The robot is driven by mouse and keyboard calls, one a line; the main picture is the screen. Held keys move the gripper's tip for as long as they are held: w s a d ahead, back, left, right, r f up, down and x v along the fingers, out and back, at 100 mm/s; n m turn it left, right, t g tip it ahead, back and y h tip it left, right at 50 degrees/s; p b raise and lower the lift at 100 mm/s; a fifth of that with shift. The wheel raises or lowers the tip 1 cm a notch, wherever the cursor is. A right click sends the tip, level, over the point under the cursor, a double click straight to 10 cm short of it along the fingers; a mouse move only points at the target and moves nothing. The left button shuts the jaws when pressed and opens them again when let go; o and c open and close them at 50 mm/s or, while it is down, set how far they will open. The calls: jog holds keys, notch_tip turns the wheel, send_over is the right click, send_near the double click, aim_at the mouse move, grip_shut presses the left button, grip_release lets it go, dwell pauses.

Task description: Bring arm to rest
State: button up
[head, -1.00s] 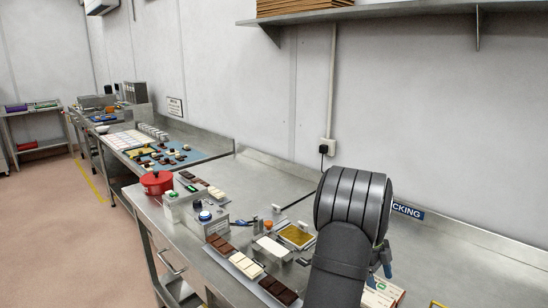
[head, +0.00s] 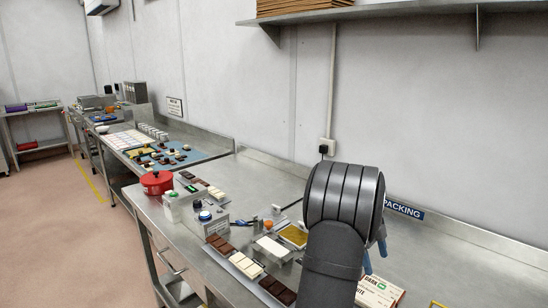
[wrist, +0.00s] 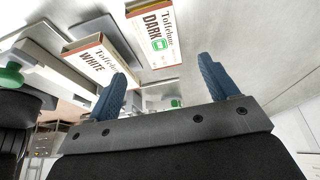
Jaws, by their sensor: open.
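My gripper shows in the wrist view (wrist: 165,85) with its two blue fingers spread wide apart and nothing between them. In the head view my dark arm covers most of it; blue finger parts (head: 375,255) show at the arm's right side, above the steel bench (head: 430,262). Two cartons lie beyond the fingers in the wrist view: one marked DARK (wrist: 153,32) and one marked WHITE (wrist: 100,58). In the head view the cartons (head: 380,290) sit at the lower right, partly hidden by my arm.
Chocolate bars (head: 245,264) lie along the front of the bench. A gold-coloured pad (head: 293,235) is close left of my arm. A shelf (head: 400,10) juts from the wall above.

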send_near(382, 287)
jog(key=x, duration=0.8)
jog(key=shift+w, duration=0.1)
notch_tip(382, 287, up, 7)
jog(key=s+a+r+m, duration=0.2)
jog(key=s+r, duration=0.1)
jog(key=s, duration=0.4)
jog(key=s+a+r+m+g+y, duration=0.1)
jog(key=s+a+r+m, duration=0.1)
jog(key=s+r, duration=0.2)
jog(key=s, duration=0.3)
jog(key=shift+a+r, duration=0.2)
jog(key=shift+a, duration=0.15)
jog(key=shift+s, duration=0.1)
jog(key=w+d+f+n, duration=0.1)
jog(key=w+f, duration=0.1)
jog(key=w, duration=0.2)
jog(key=w+d+f+n, duration=0.1)
jog(key=w+d+f, duration=0.1)
jog(key=w, duration=0.3)
jog(key=w+d+f+n+t+h, duration=0.1)
jog(key=w+f+n, duration=0.1)
jog(key=w+f, duration=0.2)
jog(key=shift+w+d, duration=0.3)
jog(key=shift+w, duration=0.35)
jog(key=shift+f, duration=0.65)
